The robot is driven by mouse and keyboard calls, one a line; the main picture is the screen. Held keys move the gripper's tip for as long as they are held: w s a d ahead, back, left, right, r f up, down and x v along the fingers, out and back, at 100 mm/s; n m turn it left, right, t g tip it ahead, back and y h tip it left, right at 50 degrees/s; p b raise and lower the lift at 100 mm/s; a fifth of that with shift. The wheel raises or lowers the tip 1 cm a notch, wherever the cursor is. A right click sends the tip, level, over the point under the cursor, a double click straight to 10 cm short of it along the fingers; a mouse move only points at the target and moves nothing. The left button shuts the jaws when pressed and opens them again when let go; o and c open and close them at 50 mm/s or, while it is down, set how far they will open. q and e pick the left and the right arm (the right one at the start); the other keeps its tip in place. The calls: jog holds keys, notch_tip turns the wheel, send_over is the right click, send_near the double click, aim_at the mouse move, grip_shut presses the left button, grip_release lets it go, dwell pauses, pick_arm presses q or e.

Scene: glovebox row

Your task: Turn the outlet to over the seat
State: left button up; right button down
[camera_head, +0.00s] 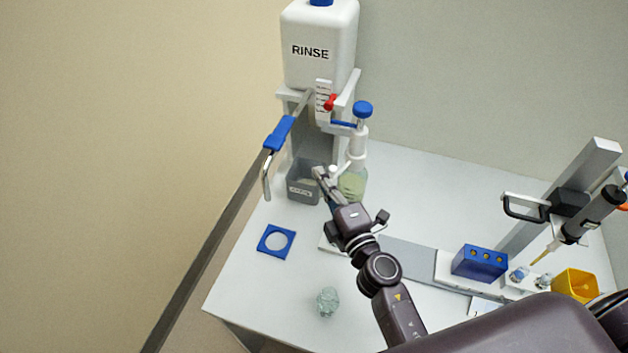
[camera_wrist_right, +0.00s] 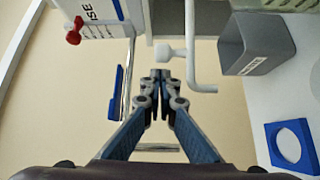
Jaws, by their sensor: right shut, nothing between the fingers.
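A metal outlet pipe with a blue sleeve (camera_head: 278,133) reaches out to the left from below the RINSE bottle (camera_head: 318,45), and its end bends down. In the right wrist view the blue sleeve (camera_wrist_right: 116,92) is left of my fingers. A blue square seat with a round hole (camera_head: 276,242) lies on the white table, apart from the pipe end; it also shows in the right wrist view (camera_wrist_right: 290,146). My right gripper (camera_head: 321,176) is shut and empty, near a white knob (camera_wrist_right: 165,51) and bent white tube (camera_wrist_right: 190,45). My left gripper is not in view.
A grey container (camera_head: 304,188) and a green bottle (camera_head: 353,184) with a white, blue-capped dispenser stand close to my right gripper. A clear object (camera_head: 327,301) is nearer. A blue block (camera_head: 479,263) and yellow bin (camera_head: 576,285) stand at right.

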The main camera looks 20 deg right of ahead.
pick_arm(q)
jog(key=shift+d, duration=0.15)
pick_arm(e)
jog(key=shift+s+d, duration=0.2)
jog(key=shift+d, duration=0.4)
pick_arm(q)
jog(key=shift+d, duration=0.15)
